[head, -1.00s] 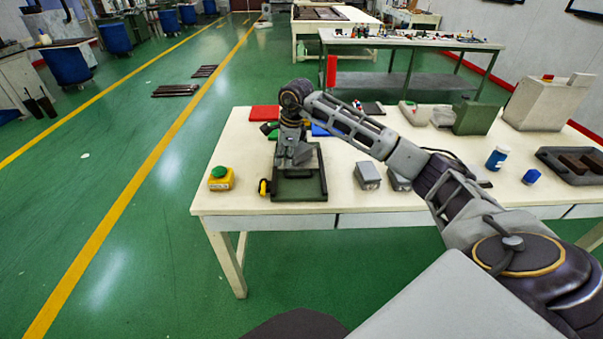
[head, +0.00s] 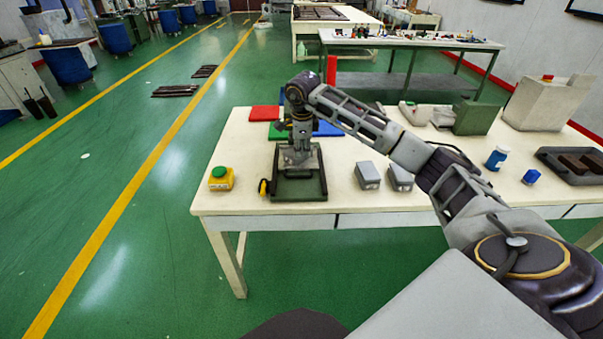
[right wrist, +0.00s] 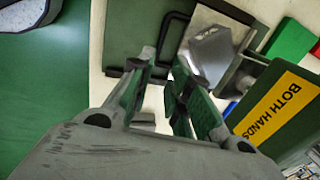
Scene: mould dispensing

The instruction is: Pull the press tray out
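My right gripper (head: 299,158) points down over the dark green press base (head: 299,195) on the near left of the table. In the right wrist view, its two fingers (right wrist: 166,64) are apart, with nothing clearly held between them. A black bar handle (right wrist: 172,36) shows just beyond the fingertips, beside a flat green plate (right wrist: 135,25). A grey metal block (right wrist: 212,48) lies next to the handle. I cannot tell whether the fingers touch the handle. The gripper hides much of the press tray in the head view. My left gripper is not in view.
A green panel (right wrist: 285,112) with a yellow "BOTH HANDS" label is close at the gripper's right in the wrist view. A yellow box (head: 221,184) with a green button stands left of the press; grey boxes (head: 367,176) stand right. Red (head: 264,113) and blue (head: 328,130) bins lie behind.

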